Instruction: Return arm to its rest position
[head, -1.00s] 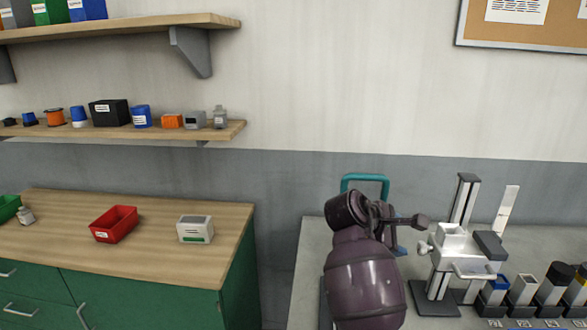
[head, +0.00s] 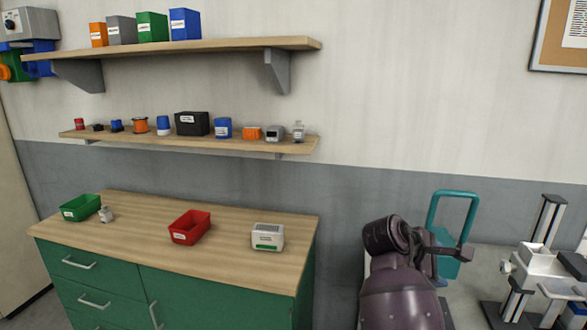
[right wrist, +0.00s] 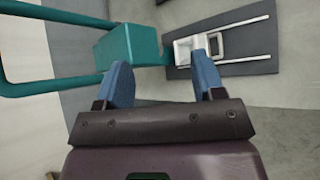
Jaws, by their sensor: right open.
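My right arm (head: 400,285) is dark purple and rises from the bottom of the head view. Its right gripper (head: 452,252) is at the front of a teal carrier (head: 432,210) with a tall loop handle, and partly covers it. In the right wrist view the two blue fingers of the right gripper (right wrist: 165,78) stand apart with nothing between them. The teal carrier (right wrist: 128,42) shows beyond the left finger; I cannot tell whether they touch. My left gripper is not in view.
A white and grey stand device (head: 545,265) is on the grey bench at right. A wooden-topped green cabinet (head: 110,235) at left bears a red bin (head: 190,227), a green bin (head: 80,207) and a white box (head: 268,237). Two wall shelves (head: 200,143) hold small items.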

